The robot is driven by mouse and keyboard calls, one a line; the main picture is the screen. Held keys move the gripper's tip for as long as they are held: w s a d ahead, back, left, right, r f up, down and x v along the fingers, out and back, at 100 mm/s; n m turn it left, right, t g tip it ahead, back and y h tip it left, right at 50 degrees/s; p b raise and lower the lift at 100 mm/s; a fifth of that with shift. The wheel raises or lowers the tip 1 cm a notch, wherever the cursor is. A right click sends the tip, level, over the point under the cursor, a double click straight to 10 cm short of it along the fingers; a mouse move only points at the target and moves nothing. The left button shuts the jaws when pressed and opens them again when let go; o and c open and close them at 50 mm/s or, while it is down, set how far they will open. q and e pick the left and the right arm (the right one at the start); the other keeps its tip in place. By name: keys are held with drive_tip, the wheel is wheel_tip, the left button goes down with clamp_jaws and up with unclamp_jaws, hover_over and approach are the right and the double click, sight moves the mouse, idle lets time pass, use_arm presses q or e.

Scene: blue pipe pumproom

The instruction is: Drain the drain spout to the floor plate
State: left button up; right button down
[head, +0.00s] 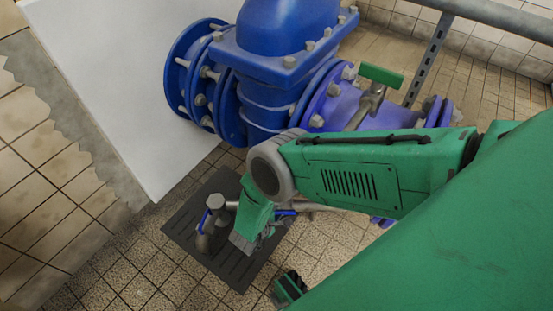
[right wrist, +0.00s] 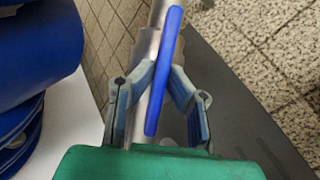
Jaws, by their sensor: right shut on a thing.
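The grey drain spout (head: 204,240) bends down over the dark floor plate (head: 240,279) in the head view. A narrow blue strip shows beside its bend. A blue lever handle (head: 286,212) lies along the pipe, partly hidden by my right gripper (head: 246,244). In the right wrist view the long blue handle (right wrist: 166,70) runs between the two fingers of my right gripper (right wrist: 163,85), alongside the metal pipe. The right gripper is shut on this handle. Whether anything flows from the spout cannot be made out. My left gripper cannot be identified.
Large blue flanged pipework (head: 275,85) stands behind my arm, with a green-handled valve (head: 381,76) to its right. A white panel (head: 115,80) stands at the left. A grey rail (head: 490,15) crosses the top right. Tiled floor (head: 130,275) is clear at lower left.

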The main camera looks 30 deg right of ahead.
drive_tip(key=shift+w+f, duration=0.1)
idle(0.4)
drive_tip(key=c, duration=1.7)
unclamp_jaws()
drive_tip(key=shift+o, duration=0.5)
drive_tip(key=shift+a, duration=0.2)
drive_tip(key=v, duration=1.1)
drive_tip(key=shift+s+r, duration=0.25)
